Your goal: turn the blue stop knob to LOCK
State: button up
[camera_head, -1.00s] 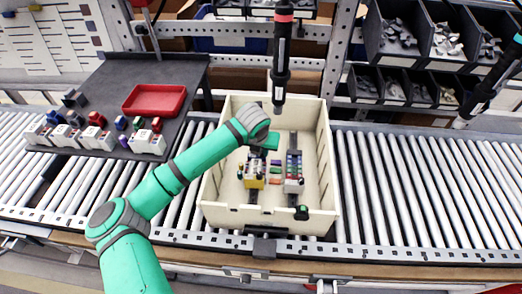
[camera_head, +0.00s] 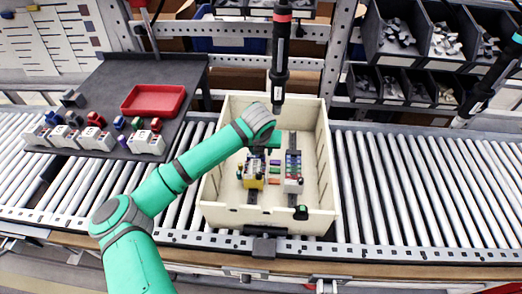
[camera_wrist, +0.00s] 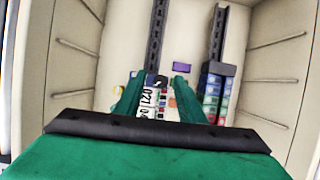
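I cannot make out a stop knob marked LOCK in either view. Small blue parts (camera_head: 120,122) sit on the dark side table at left, but they are too small to identify. A black screwdriver (camera_head: 281,55) with a red ring hangs upright above the back of the cream bin. My gripper (camera_wrist: 159,79) is inside or just above the bin, pointing down, its two green fingers apart with nothing visibly gripped. Below the fingers, in the wrist view, is a white labelled device (camera_wrist: 152,103); in the head view a yellow-based device (camera_head: 253,172) stands there.
The cream bin (camera_head: 212,215) stands on the roller conveyor (camera_head: 420,190). A second device (camera_head: 293,172) with coloured modules sits on its right rail. A red tray (camera_head: 153,100) lies on the side table. Another dark tool (camera_head: 483,95) hangs at right. The rollers right of the bin are clear.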

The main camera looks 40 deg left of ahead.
jog(key=v, duration=1)
jog(key=shift+r, duration=0.4)
jog(key=shift+d, duration=0.15)
